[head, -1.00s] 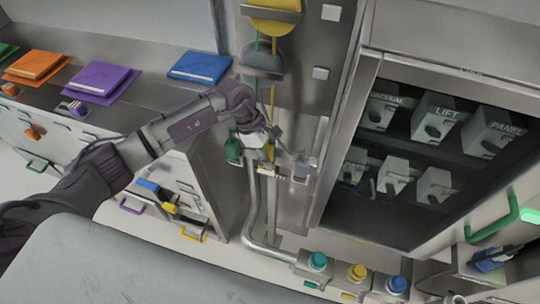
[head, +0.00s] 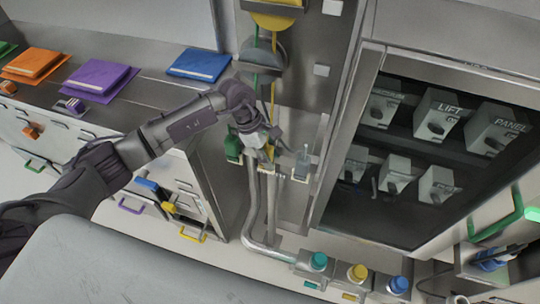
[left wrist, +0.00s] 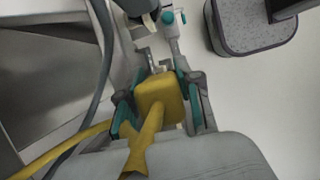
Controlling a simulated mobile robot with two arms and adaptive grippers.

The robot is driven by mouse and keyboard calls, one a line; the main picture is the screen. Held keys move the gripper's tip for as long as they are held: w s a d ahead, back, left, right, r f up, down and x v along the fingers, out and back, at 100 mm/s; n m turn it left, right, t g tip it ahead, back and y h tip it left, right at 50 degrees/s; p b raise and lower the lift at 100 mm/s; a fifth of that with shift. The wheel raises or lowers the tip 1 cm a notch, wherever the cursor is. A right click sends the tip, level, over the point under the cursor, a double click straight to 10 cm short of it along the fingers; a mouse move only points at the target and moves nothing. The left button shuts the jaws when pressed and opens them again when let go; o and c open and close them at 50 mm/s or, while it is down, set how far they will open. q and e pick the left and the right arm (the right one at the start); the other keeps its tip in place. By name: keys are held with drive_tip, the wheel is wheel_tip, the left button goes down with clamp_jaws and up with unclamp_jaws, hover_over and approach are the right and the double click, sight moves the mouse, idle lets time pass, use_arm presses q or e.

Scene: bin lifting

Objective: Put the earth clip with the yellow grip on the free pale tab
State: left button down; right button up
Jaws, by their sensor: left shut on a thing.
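My left gripper (head: 266,152) is at the upright pipe beside the cabinet. In the left wrist view it (left wrist: 160,100) is shut on the yellow grip (left wrist: 160,92) of the earth clip, with a teal-lined finger on each side. A yellow cable runs from the grip to the lower left. Just beyond the grip is pale metal (left wrist: 153,62); I cannot tell whether the clip's jaws touch it. In the head view a pale crossbar (head: 298,178) sits by the gripper, and which part is the free tab is unclear. My right gripper is not in view.
A green clip (head: 233,148) hangs left of the gripper. Yellow and green cables come down from the reels (head: 264,54) above. The open cabinet (head: 345,130) with labelled boxes stands to the right. Teal, yellow and blue knobs (head: 358,272) are below.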

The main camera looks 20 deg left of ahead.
use_arm(q)
drive_tip(key=shift+s+f, duration=0.1)
drive_tip(key=shift+f, duration=0.05)
idle(0.5)
drive_tip(key=c, duration=0.7)
unclamp_jaws()
drive_tip(key=v, duration=1.2)
drive_tip(key=shift+f, duration=0.1)
